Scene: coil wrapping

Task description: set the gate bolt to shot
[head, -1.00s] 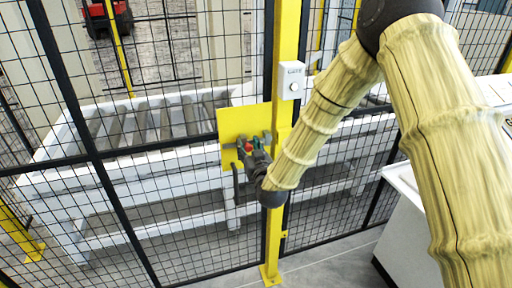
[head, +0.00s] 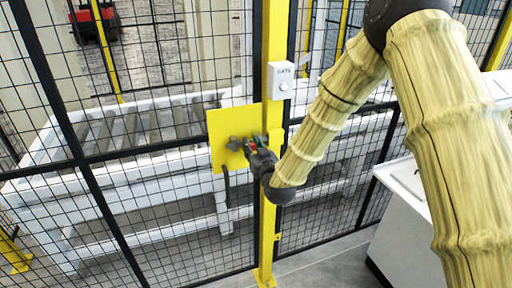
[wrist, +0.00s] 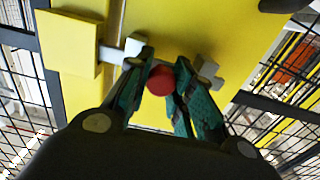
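The gate bolt shows in the wrist view as a grey bar (wrist: 112,53) with a round red knob (wrist: 160,80), in front of a yellow plate (wrist: 225,30). The bar spans the narrow seam and meets a yellow block (wrist: 75,45) at the left; whether its end sits inside the block I cannot tell. A grey bracket (wrist: 207,73) stands on the plate at the other side. My gripper (wrist: 160,88) has its teal fingers closed around the knob, one on each side. In the head view my gripper (head: 256,150) is at the plate (head: 220,125) beside the yellow post (head: 268,230), hiding much of the bolt.
A white box marked GATE (head: 281,80) is fixed on the post above my gripper. Black mesh fence (head: 120,220) runs on both sides. A white roller conveyor (head: 110,190) stands behind it. A white cabinet (head: 400,230) stands at the right.

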